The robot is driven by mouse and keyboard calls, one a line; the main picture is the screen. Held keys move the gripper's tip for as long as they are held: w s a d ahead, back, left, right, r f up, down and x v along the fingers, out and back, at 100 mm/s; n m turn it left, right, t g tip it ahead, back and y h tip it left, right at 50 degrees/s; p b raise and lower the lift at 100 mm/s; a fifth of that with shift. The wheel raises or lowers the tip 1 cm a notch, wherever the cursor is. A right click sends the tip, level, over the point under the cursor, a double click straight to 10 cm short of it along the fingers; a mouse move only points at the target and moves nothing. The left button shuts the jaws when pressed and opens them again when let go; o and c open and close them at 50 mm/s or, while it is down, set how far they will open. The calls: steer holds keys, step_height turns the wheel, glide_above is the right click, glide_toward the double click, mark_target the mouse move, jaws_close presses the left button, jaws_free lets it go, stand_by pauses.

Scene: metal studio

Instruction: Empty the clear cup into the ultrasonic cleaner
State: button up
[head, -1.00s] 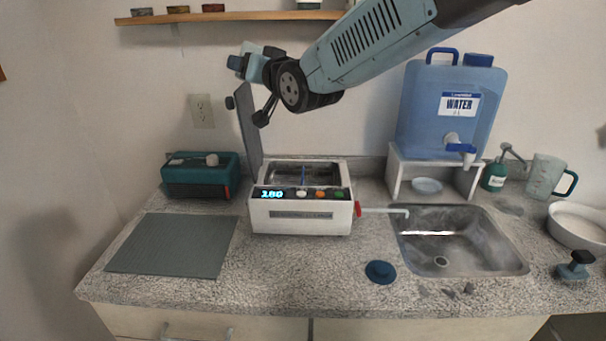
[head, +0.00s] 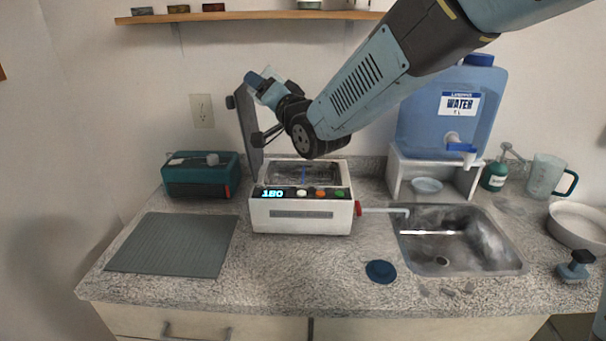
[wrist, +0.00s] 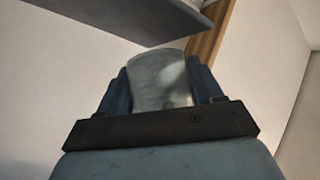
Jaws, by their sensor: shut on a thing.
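The ultrasonic cleaner (head: 300,222) is a white box with a lit display reading 180 and an open tank (head: 300,176) on top. Its grey lid (head: 247,130) stands raised at the left. My gripper (head: 262,82) is above the cleaner, close to the raised lid. In the wrist view, the clear cup (wrist: 160,80) sits between my two blue fingers (wrist: 160,90), which are shut on it. The cup looks tilted in the head view, where it is small and hard to make out. I cannot tell what is in it.
A teal box (head: 200,176) stands left of the cleaner, behind a grey ribbed mat (head: 172,245). At the right are a sink (head: 460,245) and a blue water container (head: 450,110) on a white stand. A wooden shelf (head: 250,16) runs above.

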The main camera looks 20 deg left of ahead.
steer(key=shift+f+m+t, duration=0.2)
steer(key=shift+m+t, duration=0.1)
steer(key=shift+m, duration=0.2)
steer(key=shift+d+f+m+t, duration=0.15)
steer(key=shift+f+m+t, duration=0.45)
steer(key=shift+f+m, duration=1.1)
steer(key=shift+f, duration=0.45)
step_height(320, 180, down, 8)
steer(key=d+m+t, duration=0.1)
steer(key=m+t, duration=0.1)
steer(key=m, duration=0.2)
steer(key=shift+w+r+m, duration=0.2)
steer(key=shift+w+m, duration=0.1)
steer(key=shift+w, duration=0.05)
steer(key=shift+r+h, duration=0.1)
steer(key=shift+h, duration=0.3)
steer(key=shift+m, duration=0.4)
